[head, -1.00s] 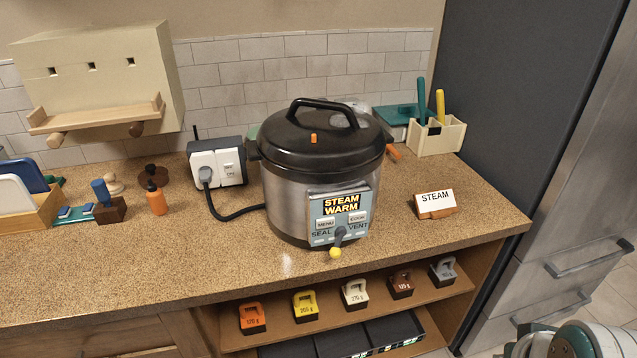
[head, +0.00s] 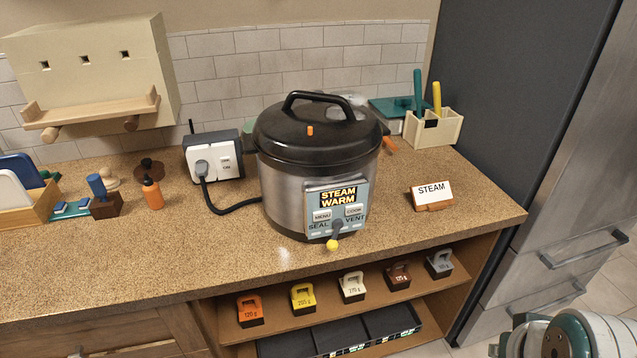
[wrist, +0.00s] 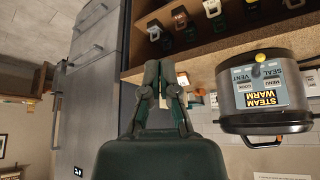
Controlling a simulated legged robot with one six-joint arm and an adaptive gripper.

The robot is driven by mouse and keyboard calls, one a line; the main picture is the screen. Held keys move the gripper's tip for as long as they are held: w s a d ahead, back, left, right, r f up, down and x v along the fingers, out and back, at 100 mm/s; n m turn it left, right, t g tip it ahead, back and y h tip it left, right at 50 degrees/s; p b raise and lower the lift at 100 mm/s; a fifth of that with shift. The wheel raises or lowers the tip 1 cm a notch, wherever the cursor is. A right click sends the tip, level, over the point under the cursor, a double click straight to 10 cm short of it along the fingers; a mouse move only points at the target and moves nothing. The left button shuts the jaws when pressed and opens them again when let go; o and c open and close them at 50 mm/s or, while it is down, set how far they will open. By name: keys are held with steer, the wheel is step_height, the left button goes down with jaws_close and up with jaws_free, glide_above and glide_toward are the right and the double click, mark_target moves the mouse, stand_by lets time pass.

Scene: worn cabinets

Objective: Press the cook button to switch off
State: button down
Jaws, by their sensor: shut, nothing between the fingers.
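A steel cooker (head: 283,190) with a black lid stands on the counter, its panel facing front. The display (head: 339,194) reads "STEAM WARM". Below it are a MENU button (head: 322,216) and, on the right, the COOK button (head: 354,211). A lever with a yellow knob (head: 332,244) hangs below, between SEAL and VENT. In the wrist view the cooker appears upside down at the right, with the COOK button (wrist: 242,87) on the panel's left. My gripper (wrist: 161,66) is shut and empty, apart from the cooker. In the head view only part of my arm shows, bottom right.
A "STEAM" card (head: 432,194) stands right of the cooker. A cord runs left to a socket box (head: 214,157). A shelf (head: 330,304) below holds several labelled weights. A tall grey cabinet (head: 520,150) is at the right. The counter before the cooker is clear.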

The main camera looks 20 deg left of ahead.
mark_target(358, 220)
stand_by(0.4)
steer(key=w+f+n+t+h, duration=0.15)
steer(key=w+n+h, duration=0.3)
steer(key=n, duration=0.55)
steer(key=w+f+n+h, duration=0.25)
steer(key=w+n, duration=0.35)
steer(key=n, duration=0.4)
steer(key=w+a+f+n+t+y, duration=0.1)
steer(key=w+a+n+t+y, duration=0.1)
steer(key=a+n, duration=0.7)
steer(key=w+a+f+n+t+y, duration=0.1)
steer(key=w+a+n+t+y, duration=0.1)
steer(key=w+a+n+t, duration=0.3)
steer(key=a+n, duration=0.4)
steer(key=n, duration=0.1)
steer(key=shift+w+a, duration=0.3)
steer(key=shift+w, duration=0.1)
steer(key=shift+f, duration=0.1)
steer(key=shift+w+a, duration=0.75)
steer(key=shift+w, duration=0.5)
steer(key=shift+w+a, duration=0.75)
steer(key=shift+w, duration=0.55)
steer(key=shift+w+a, duration=0.75)
steer(key=shift+w, duration=0.5)
